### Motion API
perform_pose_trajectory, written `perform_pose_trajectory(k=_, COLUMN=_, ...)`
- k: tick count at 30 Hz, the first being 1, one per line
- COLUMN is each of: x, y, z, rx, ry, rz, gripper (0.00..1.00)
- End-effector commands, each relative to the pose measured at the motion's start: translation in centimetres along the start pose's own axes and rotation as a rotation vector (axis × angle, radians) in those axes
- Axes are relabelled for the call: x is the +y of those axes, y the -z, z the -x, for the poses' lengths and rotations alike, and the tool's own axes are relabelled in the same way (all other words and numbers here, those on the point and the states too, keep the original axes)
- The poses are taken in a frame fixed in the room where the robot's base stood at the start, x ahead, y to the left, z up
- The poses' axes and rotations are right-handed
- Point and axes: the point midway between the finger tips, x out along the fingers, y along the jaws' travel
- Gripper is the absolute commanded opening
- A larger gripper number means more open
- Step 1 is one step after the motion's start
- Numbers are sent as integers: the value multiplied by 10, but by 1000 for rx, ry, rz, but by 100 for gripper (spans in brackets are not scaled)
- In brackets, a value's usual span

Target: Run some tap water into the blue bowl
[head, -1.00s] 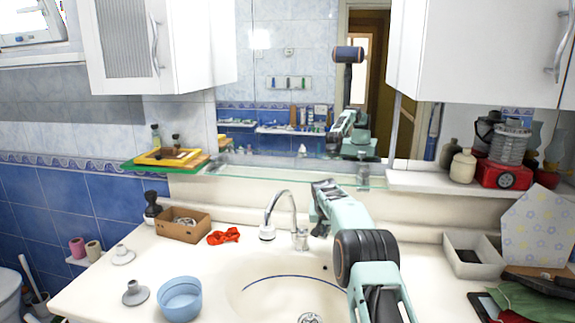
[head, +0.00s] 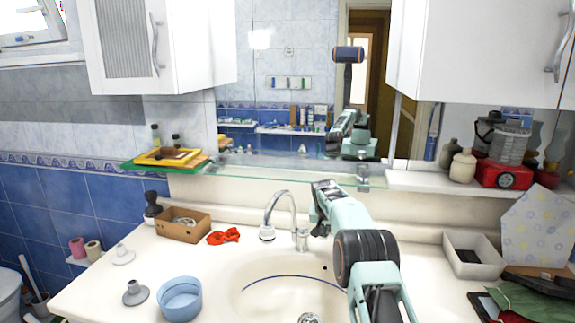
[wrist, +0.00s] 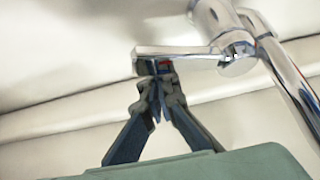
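The blue bowl (head: 180,299) stands upright on the counter to the left of the basin; its visible inside looks empty. The chrome tap (head: 281,205) has its curved spout over the basin (head: 255,283), and no water stream shows. In the wrist view, the tap's flat lever (wrist: 180,51) extends left from the tap body (wrist: 228,35). My gripper (wrist: 157,72) has its fingertips drawn together at the lever's free end, overlapping it in the picture; I cannot tell whether they clasp it. In the head view my arm hides most of the gripper beside the tap.
A cardboard box (head: 183,226), a red cloth item (head: 223,236) and grey stoppers (head: 135,293) are on the left counter. A glass shelf (head: 290,172) runs above the tap. A white tray (head: 472,256) stands at right. Counter between bowl and basin is clear.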

Motion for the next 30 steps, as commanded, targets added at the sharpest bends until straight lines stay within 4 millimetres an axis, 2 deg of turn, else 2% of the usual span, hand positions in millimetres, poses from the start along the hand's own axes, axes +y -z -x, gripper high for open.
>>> perform_pose_trajectory(k=18, x=-5, y=-12, z=6, rx=-1, ry=0, rz=0, gripper=0)
perform_pose_trajectory(k=30, x=-5, y=-12, z=8, rx=0, ry=0, rz=0, gripper=0)
